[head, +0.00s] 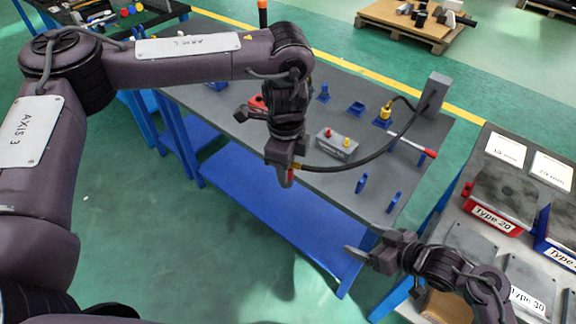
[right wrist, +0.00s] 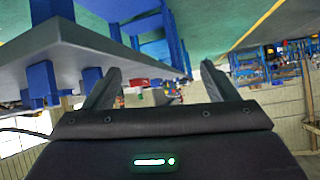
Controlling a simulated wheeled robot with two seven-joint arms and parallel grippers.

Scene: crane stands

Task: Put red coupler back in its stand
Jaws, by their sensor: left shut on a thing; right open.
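My left gripper (head: 286,176) is shut on the red coupler (head: 291,173), above the near side of the grey table. The jaws hide most of the coupler, and a black cable runs from it to a grey box (head: 434,93) at the table's right end. Empty-looking blue stands are on the table: one at the back (head: 323,94), one beside it (head: 357,108) and two near the front (head: 361,183). A yellow coupler (head: 385,112) sits in another blue stand. My right gripper (head: 354,253) is open and empty, off the table's front right; its fingers show in the right wrist view (right wrist: 158,88).
A red-tipped bar (head: 420,150) lies at the right edge. A red item (head: 257,102) is partly hidden behind my left arm. A bench with labelled trays (head: 495,212) is at right.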

